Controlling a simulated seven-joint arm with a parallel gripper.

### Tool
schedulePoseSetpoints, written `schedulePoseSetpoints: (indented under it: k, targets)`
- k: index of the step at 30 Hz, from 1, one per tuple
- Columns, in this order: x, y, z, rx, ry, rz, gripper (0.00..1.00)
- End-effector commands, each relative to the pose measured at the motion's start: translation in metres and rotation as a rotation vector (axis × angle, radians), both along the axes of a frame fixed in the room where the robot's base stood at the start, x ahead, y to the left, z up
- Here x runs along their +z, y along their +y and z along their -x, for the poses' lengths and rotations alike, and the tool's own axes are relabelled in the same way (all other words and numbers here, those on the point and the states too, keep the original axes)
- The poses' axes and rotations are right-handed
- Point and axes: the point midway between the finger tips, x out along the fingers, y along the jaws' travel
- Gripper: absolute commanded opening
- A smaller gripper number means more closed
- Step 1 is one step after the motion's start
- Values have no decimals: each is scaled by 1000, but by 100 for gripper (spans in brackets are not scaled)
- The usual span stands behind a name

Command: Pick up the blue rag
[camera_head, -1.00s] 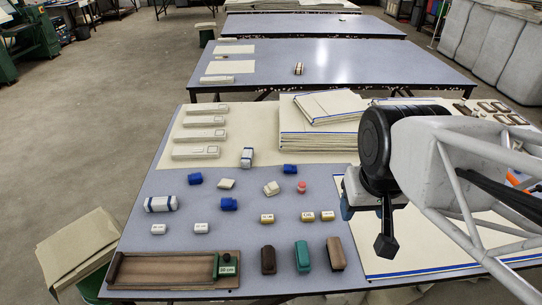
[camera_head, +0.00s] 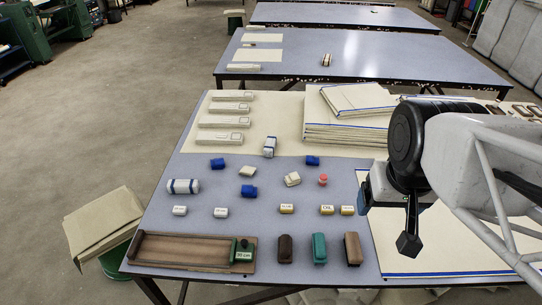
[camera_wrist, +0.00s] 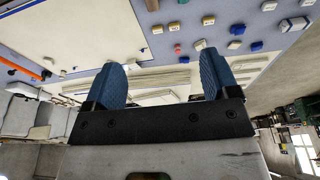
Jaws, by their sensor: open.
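Several small crumpled blue cloths lie on the near grey-blue table: one at the left (camera_head: 217,163), one in the middle (camera_head: 249,190) and one farther right (camera_head: 312,161). I cannot tell which is the task's rag. My gripper (camera_wrist: 163,76) is open and empty, its two blue fingers well apart in the wrist view. In the head view my arm is over the right side of the table, to the right of the blue cloths and apart from them. The fingertips are largely hidden there.
The near table (camera_head: 170,222) also holds white-and-blue rolls (camera_head: 183,186), small labelled blocks (camera_head: 287,208), a wooden tray (camera_head: 190,250) and brushes or blocks along the front (camera_head: 319,248). A stack of cream cloth (camera_head: 345,125) stands behind. Bare tabletop lies between the small items.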

Motion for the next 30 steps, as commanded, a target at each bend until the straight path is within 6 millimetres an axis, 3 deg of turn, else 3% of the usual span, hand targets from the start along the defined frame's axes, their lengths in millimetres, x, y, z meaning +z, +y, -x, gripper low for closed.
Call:
schedulePoseSetpoints:
  k: [8,14,30]
  targets:
    - [0,2,-7,19,3,3,81]
    - [-2,9,-30,96,19,15,81]
    - [-28,54,-144,463,72,69,81]
